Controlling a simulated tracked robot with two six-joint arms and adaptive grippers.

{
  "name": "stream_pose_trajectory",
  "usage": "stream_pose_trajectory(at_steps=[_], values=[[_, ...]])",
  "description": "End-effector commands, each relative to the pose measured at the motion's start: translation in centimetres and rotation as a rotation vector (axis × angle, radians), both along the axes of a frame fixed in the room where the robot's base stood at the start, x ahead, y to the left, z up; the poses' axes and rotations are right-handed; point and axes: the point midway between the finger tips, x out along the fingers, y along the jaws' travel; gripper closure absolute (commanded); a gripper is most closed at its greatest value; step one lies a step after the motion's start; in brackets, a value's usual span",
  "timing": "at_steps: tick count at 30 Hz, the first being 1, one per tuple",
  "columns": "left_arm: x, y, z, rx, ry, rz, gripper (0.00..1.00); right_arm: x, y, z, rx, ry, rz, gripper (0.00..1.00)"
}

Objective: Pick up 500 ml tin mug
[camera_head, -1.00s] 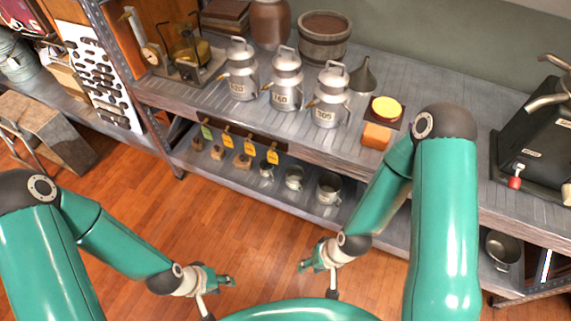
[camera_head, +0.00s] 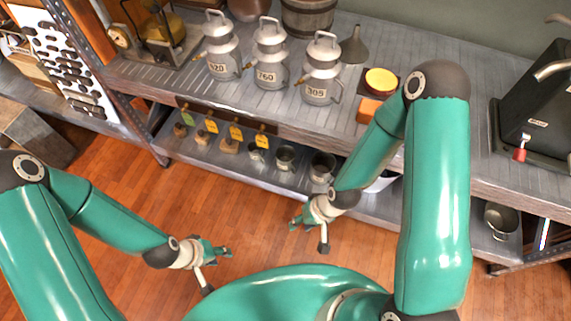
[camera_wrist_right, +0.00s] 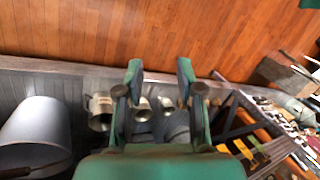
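Three tin mugs of different sizes stand in a row on the lower shelf: a small mug (camera_head: 257,152), a middle mug (camera_head: 285,158) and a large mug (camera_head: 322,166). No volume marking on them is readable, so I cannot tell which is 500 ml. In the right wrist view the large mug (camera_wrist_right: 101,108) is left of the fingers, and the middle mug (camera_wrist_right: 143,110) shows between them. My right gripper (camera_head: 309,234) is open and empty, in front of the shelf and apart from the mugs. My left gripper (camera_head: 216,270) is open and empty over the floor.
The upper shelf (camera_head: 230,98) overhangs the mugs and carries several milk cans. A white bucket (camera_wrist_right: 38,132) stands beside the large mug. Open wooden floor (camera_head: 130,205) lies before the shelf.

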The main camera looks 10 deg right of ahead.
Motion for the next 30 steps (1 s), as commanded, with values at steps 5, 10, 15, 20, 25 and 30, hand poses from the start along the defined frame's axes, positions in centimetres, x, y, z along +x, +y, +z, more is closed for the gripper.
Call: stream_pose_trajectory(at_steps=[5, 10, 15, 20, 25, 30], values=[[0.0, 0.0, -8.7, 0.000, 0.001, 0.000, 0.60, 5.3, 0.6, -7.1, -0.002, -0.031, 0.027, 0.63], [0.0, 0.0, -15.7, 0.000, 0.001, 0.000, 0.60, 10.7, 0.2, -11.7, -0.058, -0.060, 0.044, 0.63], [0.0, 0.0, -22.5, 0.000, 0.001, 0.000, 0.60, 16.4, -1.3, -14.9, -0.169, -0.110, 0.024, 0.63], [0.0, 0.0, -28.2, 0.000, 0.001, 0.000, 0.60, 21.5, -3.3, -16.3, -0.297, -0.180, -0.037, 0.63], [0.0, 0.0, -31.9, 0.000, 0.000, 0.000, 0.60, 25.1, -5.2, -15.9, -0.398, -0.249, -0.114, 0.63], [0.0, 0.0, -33.2, 0.000, 0.000, 0.000, 0.60, 26.8, -6.2, -15.1, -0.447, -0.285, -0.162, 0.63]])
